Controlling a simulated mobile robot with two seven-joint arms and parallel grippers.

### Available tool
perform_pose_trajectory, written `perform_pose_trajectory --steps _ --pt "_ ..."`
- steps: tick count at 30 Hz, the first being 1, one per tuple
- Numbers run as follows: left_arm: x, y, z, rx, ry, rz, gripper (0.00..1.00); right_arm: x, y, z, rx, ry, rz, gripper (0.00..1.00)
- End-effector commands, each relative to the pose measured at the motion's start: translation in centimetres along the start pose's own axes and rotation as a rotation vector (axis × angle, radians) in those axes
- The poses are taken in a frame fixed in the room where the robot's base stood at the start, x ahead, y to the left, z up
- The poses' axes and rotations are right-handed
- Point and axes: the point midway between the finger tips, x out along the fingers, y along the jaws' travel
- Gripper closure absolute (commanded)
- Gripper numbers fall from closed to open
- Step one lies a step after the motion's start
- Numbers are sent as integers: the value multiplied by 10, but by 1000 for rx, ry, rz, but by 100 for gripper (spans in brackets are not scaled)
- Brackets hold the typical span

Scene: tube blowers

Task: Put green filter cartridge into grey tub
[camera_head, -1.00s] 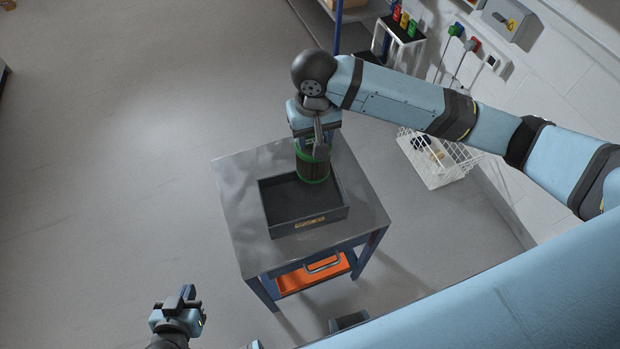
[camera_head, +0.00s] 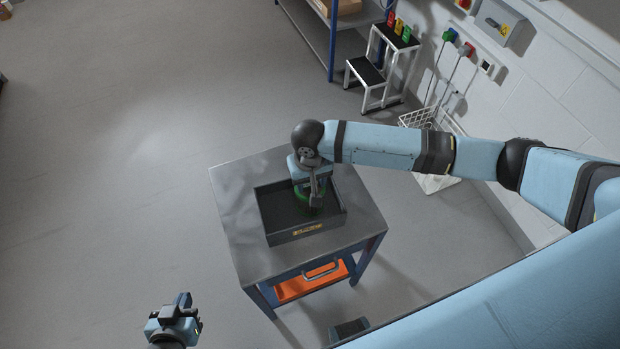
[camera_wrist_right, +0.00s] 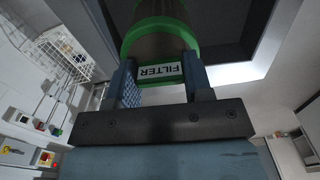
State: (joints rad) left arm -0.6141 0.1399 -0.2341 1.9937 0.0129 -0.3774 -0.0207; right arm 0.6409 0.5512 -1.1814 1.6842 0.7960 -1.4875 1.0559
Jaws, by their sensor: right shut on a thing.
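The green filter cartridge (camera_head: 309,203) has green ends and a dark body. In the right wrist view the cartridge (camera_wrist_right: 160,38) shows a white FILTER label between the fingers. My right gripper (camera_head: 316,184) is shut on it from above, inside the outline of the dark grey tub (camera_head: 300,234). The gripper hides much of the cartridge, and I cannot tell whether it touches the tub floor. The tub stands on the metal table and its wall also shows in the right wrist view (camera_wrist_right: 268,38). My left gripper (camera_head: 180,304) is away at the lower left, clear of the table.
The metal table (camera_head: 235,205) has bare top around the tub and an orange drawer (camera_head: 312,283) below. A white wire basket (camera_head: 425,118) is by the right wall. A step stool (camera_head: 384,68) and a blue shelf (camera_head: 322,36) stand behind. The floor at left is clear.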

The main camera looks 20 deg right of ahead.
Motion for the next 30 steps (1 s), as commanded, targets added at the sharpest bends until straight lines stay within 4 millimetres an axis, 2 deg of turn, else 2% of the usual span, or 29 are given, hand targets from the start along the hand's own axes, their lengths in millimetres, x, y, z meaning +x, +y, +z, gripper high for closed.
perform_pose_trajectory --steps 7,8,9,11,21,26,30 --pt "-1 0 -2 0 0 0 100 2 0 0 1 0 0 96" --pt "-1 0 -1 0 0 0 100 2 0 0 1 1 0 49" --pt "-1 0 -1 0 1 1 100 2 0 -1 1 1 0 40" --pt "-1 0 -1 0 1 1 100 2 0 0 1 1 0 28" --pt "0 1 0 0 0 1 100 -2 0 0 0 1 -1 28" --pt "0 1 0 0 0 1 100 -25 0 -1 1 2 -2 28" --pt "0 1 0 0 0 1 100 -56 0 -1 1 3 -3 28"
